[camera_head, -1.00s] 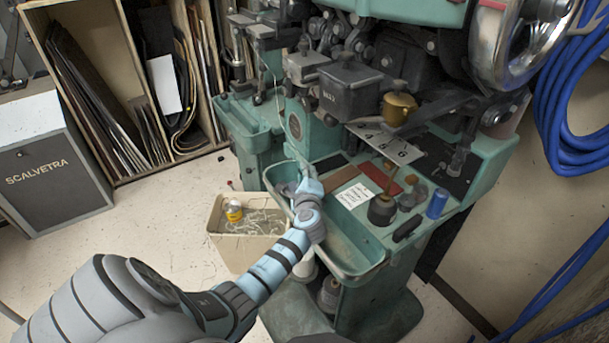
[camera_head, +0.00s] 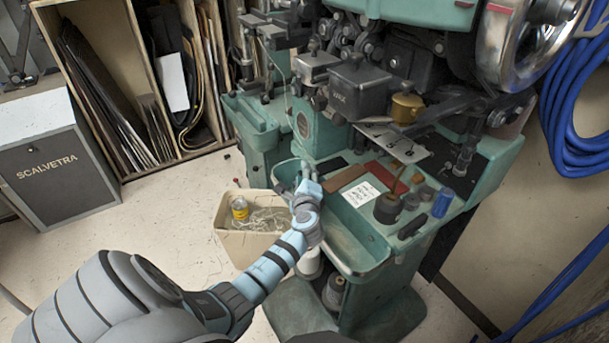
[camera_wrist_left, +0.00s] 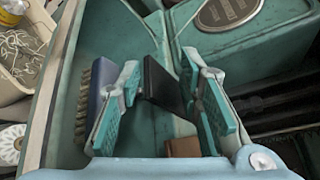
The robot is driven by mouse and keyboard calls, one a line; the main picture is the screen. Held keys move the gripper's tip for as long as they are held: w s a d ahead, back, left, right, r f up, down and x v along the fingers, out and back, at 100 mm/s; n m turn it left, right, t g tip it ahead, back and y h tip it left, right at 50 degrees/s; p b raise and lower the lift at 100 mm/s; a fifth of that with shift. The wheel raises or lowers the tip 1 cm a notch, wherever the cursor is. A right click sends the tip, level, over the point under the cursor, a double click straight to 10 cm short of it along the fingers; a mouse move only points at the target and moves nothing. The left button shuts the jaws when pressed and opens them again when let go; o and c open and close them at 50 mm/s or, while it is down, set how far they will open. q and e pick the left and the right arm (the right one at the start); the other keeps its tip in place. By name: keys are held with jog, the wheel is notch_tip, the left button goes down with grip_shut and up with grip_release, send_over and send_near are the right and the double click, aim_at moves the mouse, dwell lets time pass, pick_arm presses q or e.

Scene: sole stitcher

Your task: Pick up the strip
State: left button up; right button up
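My left gripper (camera_head: 306,168) is over the green trough (camera_head: 352,250) of the stitching machine. In the left wrist view its two teal-padded fingers (camera_wrist_left: 160,72) stand apart. My right gripper is not in view.
A brush (camera_wrist_left: 95,100) lies beside the left finger. A brown block (camera_wrist_left: 183,147) sits below the strip. A bin of thread scraps (camera_head: 245,243) stands left of the trough.

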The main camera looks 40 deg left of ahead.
pick_arm(q)
jog(key=shift+o, duration=0.3)
jog(key=shift+f, duration=0.2)
jog(key=shift+s+d, duration=0.2)
jog(key=v, duration=1.1)
jog(key=shift+s+d+r, duration=0.15)
jog(key=shift+r, duration=0.15)
